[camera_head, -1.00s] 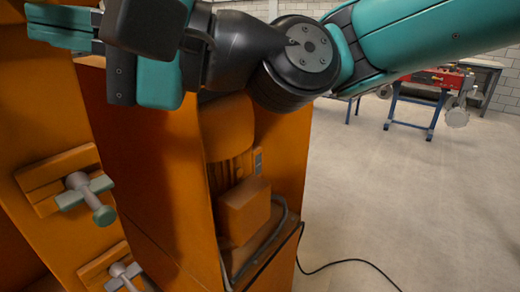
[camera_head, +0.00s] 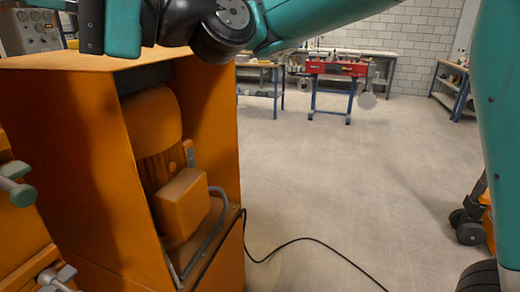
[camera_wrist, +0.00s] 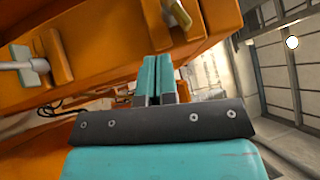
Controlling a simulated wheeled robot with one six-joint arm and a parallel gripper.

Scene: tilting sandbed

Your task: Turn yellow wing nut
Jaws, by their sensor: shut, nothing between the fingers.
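My gripper's two teal fingers (camera_wrist: 159,78) are pressed together and empty in the wrist view. In the head view my gripper (camera_head: 45,4) is at the top left, partly cut off, above the orange machine. A grey-green wing-nut-like clamp (camera_head: 17,187) is on the machine at the left edge, and another clamp (camera_head: 56,277) is below it. In the wrist view a pale grey one (camera_wrist: 25,66) is at the left, and a yellowish fitting (camera_wrist: 180,14) is at the top. I cannot tell whether that fitting is the yellow wing nut. The fingers touch neither.
The orange machine housing (camera_head: 75,150) fills the left, with a motor (camera_head: 155,125) in its open side. A black cable (camera_head: 310,240) runs over the floor. Workbenches stand at the back. A wheeled cart (camera_head: 470,225) is at the right.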

